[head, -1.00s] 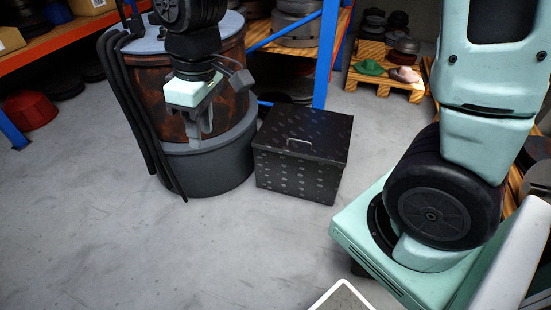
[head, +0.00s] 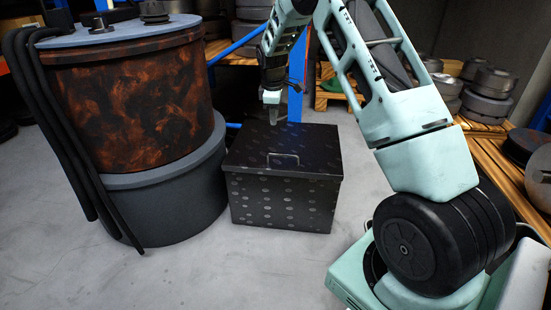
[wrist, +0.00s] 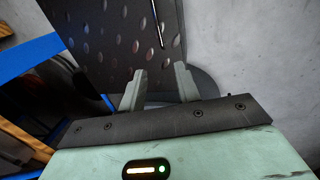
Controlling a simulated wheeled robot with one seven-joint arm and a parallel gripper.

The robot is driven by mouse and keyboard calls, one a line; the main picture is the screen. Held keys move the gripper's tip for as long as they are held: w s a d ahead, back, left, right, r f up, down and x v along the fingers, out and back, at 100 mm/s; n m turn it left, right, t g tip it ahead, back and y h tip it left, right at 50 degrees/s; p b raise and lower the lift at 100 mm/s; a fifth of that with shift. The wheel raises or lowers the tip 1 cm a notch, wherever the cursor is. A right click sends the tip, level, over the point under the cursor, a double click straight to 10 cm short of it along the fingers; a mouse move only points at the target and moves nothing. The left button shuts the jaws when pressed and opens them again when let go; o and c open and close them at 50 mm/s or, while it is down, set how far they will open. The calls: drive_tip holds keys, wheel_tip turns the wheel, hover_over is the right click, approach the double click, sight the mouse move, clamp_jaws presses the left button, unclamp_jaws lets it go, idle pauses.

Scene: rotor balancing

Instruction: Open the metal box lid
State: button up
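The black metal box (head: 282,205) stands on the floor with its lid (head: 312,148) shut. The lid has a thin metal handle (head: 283,157) near its front edge. My gripper (head: 272,115) is above the lid's back left edge, seen small and partly from behind the arm. In the wrist view my gripper (wrist: 160,72) has its two fingers apart, with nothing between them. The dotted box lid (wrist: 115,40) fills the top of that view, and the handle (wrist: 157,25) shows as a thin bright bar beyond the fingers.
A rusty drum (head: 135,95) on a grey base (head: 165,195) stands close to the left of the box, with black hoses hanging at its side. A blue rack post (head: 297,85) rises behind the box. Wooden pallets with metal discs are at right. The floor in front is clear.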

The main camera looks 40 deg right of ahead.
sight(276, 155)
drive_tip(key=f+b, duration=0.2)
drive_tip(key=f, duration=0.3)
drive_tip(key=w+d+f+b, duration=0.1)
drive_tip(key=f+b, duration=0.1)
drive_tip(key=f, duration=0.4)
drive_tip(key=w+d+f+b, duration=0.1)
drive_tip(key=f+b, duration=0.1)
drive_tip(key=f, duration=0.3)
drive_tip(key=shift+w+d+f, duration=0.1)
drive_tip(key=shift+d+f, duration=0.15)
drive_tip(key=shift+f, duration=0.1)
clamp_jaws()
